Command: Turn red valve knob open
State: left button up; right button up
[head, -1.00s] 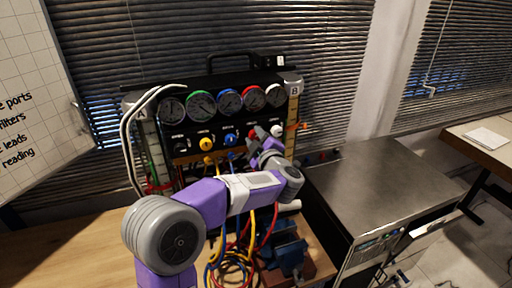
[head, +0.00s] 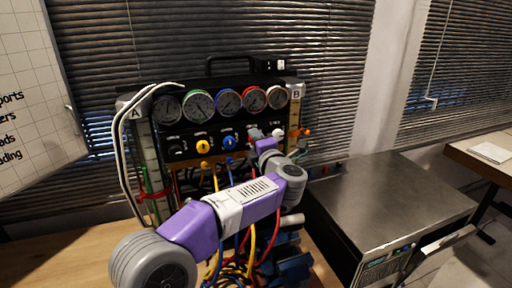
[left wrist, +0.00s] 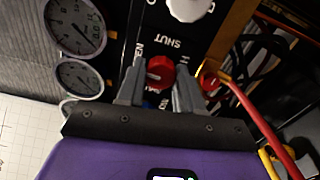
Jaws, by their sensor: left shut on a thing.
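The red valve knob (left wrist: 160,72) is on the black front panel of the gauge rig, between the words OPEN and SHUT in the left wrist view. My left gripper (left wrist: 159,90) is shut on it, one finger at each side. In the head view the left gripper (head: 256,135) is at the panel, right of the blue knob (head: 228,142), and hides most of the red knob. The knob's exact turn angle cannot be told. My right gripper is in neither view.
A white knob (head: 277,132) is right beside the gripper; a yellow knob (head: 203,146) is farther left. Several gauges (head: 229,102) sit above. Red, yellow and blue hoses hang below the panel, near my forearm. A metal-topped cabinet (head: 395,195) stands right.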

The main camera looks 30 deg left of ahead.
pick_arm(q)
jog(key=shift+n, duration=0.3)
jog(key=o, duration=1)
jog(key=shift+o, duration=0.2)
jog(key=v, duration=0.7)
jog(key=shift+s+d, duration=0.15)
jog(key=shift+d, duration=0.1)
